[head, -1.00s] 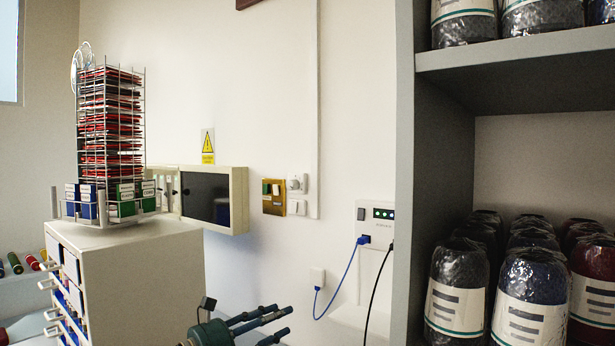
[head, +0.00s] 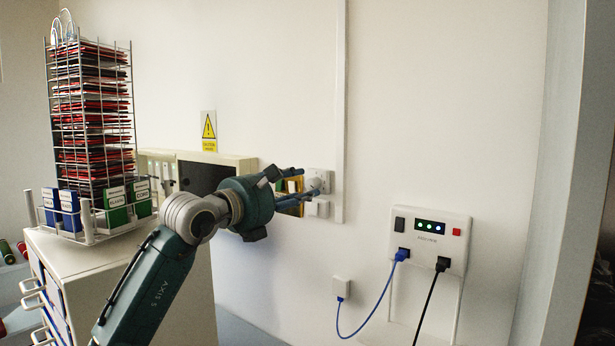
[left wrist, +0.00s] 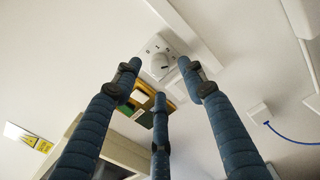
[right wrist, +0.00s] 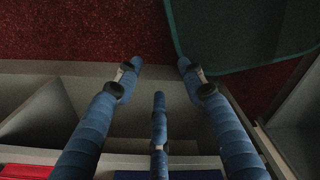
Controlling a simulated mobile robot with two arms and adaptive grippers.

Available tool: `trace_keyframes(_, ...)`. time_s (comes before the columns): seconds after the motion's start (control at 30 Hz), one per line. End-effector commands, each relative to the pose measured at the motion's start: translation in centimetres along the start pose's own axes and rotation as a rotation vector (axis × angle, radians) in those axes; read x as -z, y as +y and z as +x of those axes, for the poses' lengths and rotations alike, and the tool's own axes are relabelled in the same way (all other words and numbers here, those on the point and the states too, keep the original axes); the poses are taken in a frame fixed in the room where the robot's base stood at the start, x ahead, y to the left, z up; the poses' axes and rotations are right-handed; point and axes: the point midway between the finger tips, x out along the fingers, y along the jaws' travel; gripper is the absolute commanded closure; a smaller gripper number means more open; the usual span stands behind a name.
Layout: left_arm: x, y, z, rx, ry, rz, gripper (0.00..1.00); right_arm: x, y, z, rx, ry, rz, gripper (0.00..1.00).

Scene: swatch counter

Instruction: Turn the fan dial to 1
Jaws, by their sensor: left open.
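The fan dial (head: 319,180) is a white round knob on a white square plate on the wall. It also shows in the left wrist view (left wrist: 159,66), with small marks on its plate that are too small to read surely. My left gripper (head: 300,186) is open in front of the wall, its fingers pointing at the dial and partly covering it in the head view. In the left wrist view the knob shows between the spread fingertips; I cannot tell whether they touch it. My right gripper (right wrist: 160,74) is open and empty, seen only in the right wrist view.
A brass switch plate (head: 291,190) sits left of the dial, and a small white switch (head: 318,208) is below. A shallow wall cabinet (head: 245,165) is behind my left wrist. A socket panel (head: 428,240) with cables is at right. A swatch rack (head: 92,120) stands on a drawer unit.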

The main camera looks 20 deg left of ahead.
Motion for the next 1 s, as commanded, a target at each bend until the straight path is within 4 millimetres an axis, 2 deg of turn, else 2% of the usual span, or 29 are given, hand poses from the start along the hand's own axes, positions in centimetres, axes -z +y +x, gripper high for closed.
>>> trace_keyframes(0.03,-0.4,0.0,0.9,0.001,0.001,-0.001,0.59,0.5,-0.1,-0.9,0.001,0.007,0.001,0.6)
trace_keyframes(0.2,-0.2,0.0,2.8,0.001,0.0,-0.001,0.59,2.3,-1.0,-1.7,0.011,0.032,0.005,0.6)
trace_keyframes(0.37,-0.1,0.0,3.5,0.0,-0.001,0.0,0.59,2.9,-1.8,-1.9,0.02,0.04,0.006,0.6)
trace_keyframes(0.57,0.0,0.0,3.5,0.0,-0.001,0.001,0.59,2.5,-1.6,-1.8,0.019,0.034,0.004,0.6)
trace_keyframes(0.6,0.0,0.0,3.5,0.0,-0.001,0.001,0.61,2.4,-1.5,-1.8,0.018,0.032,0.003,0.6)
trace_keyframes(0.8,0.0,0.0,3.5,0.0,0.0,0.001,1.0,1.8,-1.1,-1.8,0.013,0.024,0.001,0.6)
trace_keyframes(1.0,0.1,-0.1,3.5,0.0,0.001,-0.001,1.0,1.6,-0.8,-1.8,0.01,0.022,0.0,0.6)
